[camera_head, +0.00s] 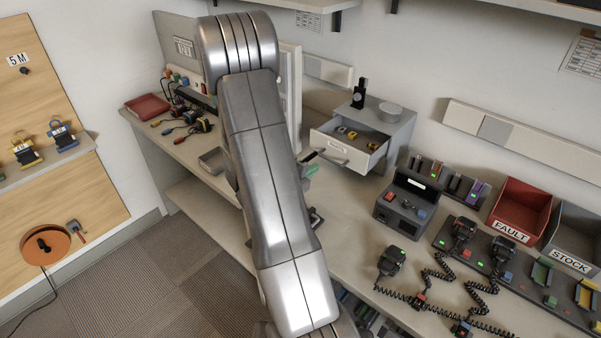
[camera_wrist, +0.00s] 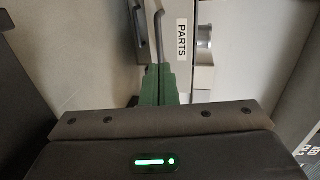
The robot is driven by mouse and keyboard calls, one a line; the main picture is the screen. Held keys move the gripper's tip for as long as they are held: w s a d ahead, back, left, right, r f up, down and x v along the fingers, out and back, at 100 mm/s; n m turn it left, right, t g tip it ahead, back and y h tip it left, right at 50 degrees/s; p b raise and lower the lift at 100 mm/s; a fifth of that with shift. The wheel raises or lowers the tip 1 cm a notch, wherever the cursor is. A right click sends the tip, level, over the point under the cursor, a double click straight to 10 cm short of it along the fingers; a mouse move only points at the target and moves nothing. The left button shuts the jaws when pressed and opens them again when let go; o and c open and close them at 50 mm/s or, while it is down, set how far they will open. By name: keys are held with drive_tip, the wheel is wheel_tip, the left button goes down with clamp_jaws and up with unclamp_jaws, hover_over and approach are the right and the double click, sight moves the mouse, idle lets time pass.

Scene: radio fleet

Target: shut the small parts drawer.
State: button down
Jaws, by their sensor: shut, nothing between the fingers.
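The small parts drawer (camera_head: 352,159) sticks out of its grey cabinet (camera_head: 399,137) on the bench, open, with a few small yellow and dark parts inside. In the wrist view its pale front carries a PARTS label (camera_wrist: 182,38). My gripper (camera_head: 312,169) is at the left end of the drawer front, its lower part largely hidden behind my arm. In the wrist view the green fingers (camera_wrist: 158,84) are together and empty, close to the drawer front. I cannot tell whether they touch it.
A black device (camera_head: 359,94) and a round grey item (camera_head: 390,108) sit on the cabinet. A radio unit (camera_head: 405,204) stands right of the drawer, with corded handsets beyond. A red FAULT bin (camera_head: 520,207) is at the right. A metal tray (camera_head: 212,161) lies left of my arm.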

drive_tip(key=p+x, duration=0.1)
drive_tip(key=x, duration=0.4)
drive_tip(key=shift+w+d, duration=0.15)
drive_tip(key=shift+w, duration=0.05)
drive_tip(key=shift+w+d+f, duration=0.1)
drive_tip(key=b, duration=0.5)
approach(349, 144)
drive_tip(key=w+d, duration=0.2)
drive_tip(key=d, duration=0.1)
drive_tip(key=w+d, duration=0.1)
drive_tip(key=shift+w+d+r, duration=0.3)
drive_tip(key=shift+d, duration=0.05)
drive_tip(key=shift+w+d+r, duration=0.15)
drive_tip(key=shift+w+d, duration=0.05)
drive_tip(key=shift+w, duration=0.1)
drive_tip(key=shift+r, duration=0.25)
drive_tip(key=shift+w+r, duration=0.1)
drive_tip(key=shift+b, duration=0.3)
